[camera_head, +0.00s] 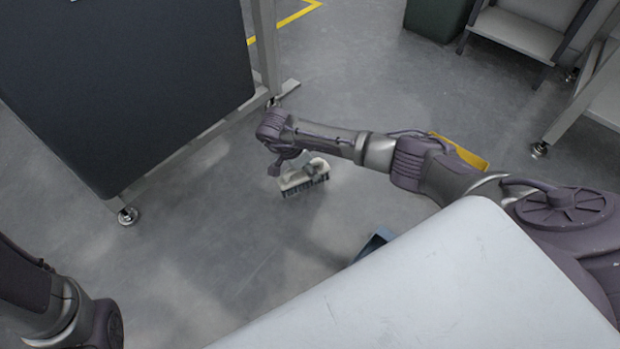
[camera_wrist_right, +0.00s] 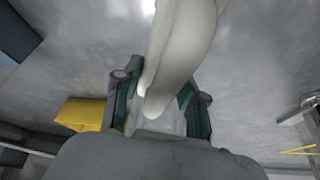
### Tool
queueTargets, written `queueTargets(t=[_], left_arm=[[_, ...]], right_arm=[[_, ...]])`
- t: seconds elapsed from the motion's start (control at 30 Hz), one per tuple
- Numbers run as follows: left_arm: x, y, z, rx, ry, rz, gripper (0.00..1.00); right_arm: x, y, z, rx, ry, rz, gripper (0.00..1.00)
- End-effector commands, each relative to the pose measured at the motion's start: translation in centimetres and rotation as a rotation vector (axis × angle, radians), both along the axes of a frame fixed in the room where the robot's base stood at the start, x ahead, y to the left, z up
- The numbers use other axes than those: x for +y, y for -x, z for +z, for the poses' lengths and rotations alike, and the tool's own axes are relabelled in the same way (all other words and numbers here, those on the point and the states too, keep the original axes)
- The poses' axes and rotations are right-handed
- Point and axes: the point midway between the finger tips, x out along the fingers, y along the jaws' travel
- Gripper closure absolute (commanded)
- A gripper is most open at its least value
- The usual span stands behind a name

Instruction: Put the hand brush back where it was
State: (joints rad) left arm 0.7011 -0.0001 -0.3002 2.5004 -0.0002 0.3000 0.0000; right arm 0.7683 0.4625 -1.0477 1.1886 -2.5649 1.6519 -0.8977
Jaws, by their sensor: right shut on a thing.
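The hand brush (camera_head: 304,179) has a pale body with dark bristles pointing down in the head view. My right gripper (camera_head: 312,168) is shut on it above the grey floor. I cannot tell how high the bristles are above the floor. In the right wrist view, a smooth pale part of the brush (camera_wrist_right: 182,45) runs from the top edge down between the two fingers of my right gripper (camera_wrist_right: 160,92). My left arm shows only at the bottom left of the head view, and its gripper is out of view.
A dark panelled table (camera_head: 120,80) on metal legs stands at the left. A dark green bin (camera_head: 436,18) and grey shelving (camera_head: 520,32) stand at the back right. A yellow object (camera_head: 462,150) and a blue object (camera_head: 375,243) are partly hidden. Floor around the brush is clear.

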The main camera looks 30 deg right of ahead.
Motion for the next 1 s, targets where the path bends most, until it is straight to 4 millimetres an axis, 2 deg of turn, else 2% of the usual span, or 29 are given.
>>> queueTargets(t=[0.03, 0.2, 0.6, 0.63, 0.7, 0.77, 1.0], left_arm=[[0.0, 0.0, -1.2, 0.0, 0.0, 0.0, 0.6], [0.0, 0.0, -3.4, -0.001, -0.001, 0.0, 0.6], [0.0, 0.0, -3.4, 0.0, -0.001, 0.0, 0.6], [0.0, 0.0, -3.3, 0.0, -0.001, 0.0, 0.6], [0.0, 0.0, -3.3, 0.0, -0.001, 0.0, 0.6], [0.0, 0.0, -3.3, 0.0, -0.001, 0.0, 0.6], [0.0, 0.0, -3.3, 0.0, -0.001, 0.0, 0.6]], right_arm=[[0.0, 0.1, -1.3, 0.001, 0.0, 0.0, 0.99], [0.0, 0.1, -3.7, 0.001, -0.001, 0.001, 0.99], [-0.1, 0.0, -3.8, 0.001, 0.001, 0.001, 0.99], [0.0, 0.1, -3.8, 0.001, 0.001, 0.001, 0.56], [0.0, 0.1, -3.7, 0.001, 0.0, 0.001, 0.44], [-0.1, 0.1, -3.7, 0.002, 0.0, 0.0, 0.34], [0.0, 0.1, -3.7, 0.001, 0.0, 0.001, 0.34]])
